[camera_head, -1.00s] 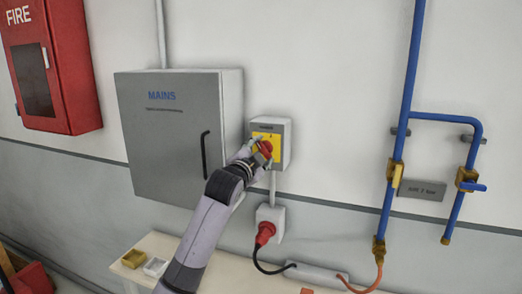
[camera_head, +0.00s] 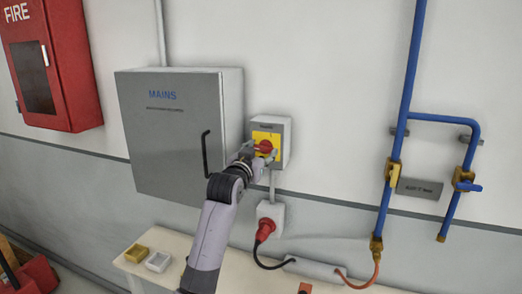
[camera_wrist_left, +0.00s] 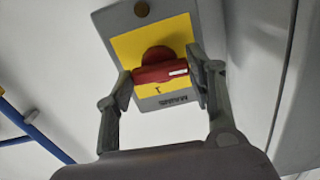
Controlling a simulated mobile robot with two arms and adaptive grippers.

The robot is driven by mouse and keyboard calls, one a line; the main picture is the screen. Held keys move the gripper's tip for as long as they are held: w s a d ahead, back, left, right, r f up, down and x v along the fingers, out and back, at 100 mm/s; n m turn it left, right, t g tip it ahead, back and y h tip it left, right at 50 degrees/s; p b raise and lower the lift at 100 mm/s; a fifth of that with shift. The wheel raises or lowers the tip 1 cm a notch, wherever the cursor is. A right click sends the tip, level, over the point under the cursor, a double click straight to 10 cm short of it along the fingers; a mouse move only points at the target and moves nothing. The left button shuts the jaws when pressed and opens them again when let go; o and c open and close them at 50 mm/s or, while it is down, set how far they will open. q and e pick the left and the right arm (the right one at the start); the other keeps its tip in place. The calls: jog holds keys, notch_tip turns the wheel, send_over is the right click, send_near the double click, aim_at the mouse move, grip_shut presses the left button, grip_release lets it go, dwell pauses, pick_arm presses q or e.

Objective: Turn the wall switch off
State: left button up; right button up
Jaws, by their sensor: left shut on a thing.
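The wall switch (camera_head: 284,132) is a grey box with a yellow plate and a red rotary knob (camera_head: 264,146), mounted right of the mains cabinet. In the head view the knob's bar lies roughly level. My left gripper (camera_head: 261,154) is at the knob from below, with a finger on each side. In the left wrist view the red knob (camera_wrist_left: 156,74) lies between the two fingertips, which are shut on its ends. A white mark shows on the bar's right end there. My right gripper is not in view.
The grey mains cabinet (camera_head: 170,130) stands out close to the left of the switch, with a black handle (camera_head: 206,154). A socket with a red plug (camera_head: 265,230) is below. Blue pipes (camera_head: 400,130) with yellow valves run at right. A bench (camera_head: 190,250) is below.

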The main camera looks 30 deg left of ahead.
pick_arm(q)
jog(key=shift+f+n, duration=0.15)
jog(key=shift+n, duration=0.45)
jog(key=o, duration=1.2)
jog(key=shift+c, duration=0.2)
jog(key=shift+s, duration=0.15)
jog(key=v, duration=1.1)
jog(key=shift+s, duration=0.35)
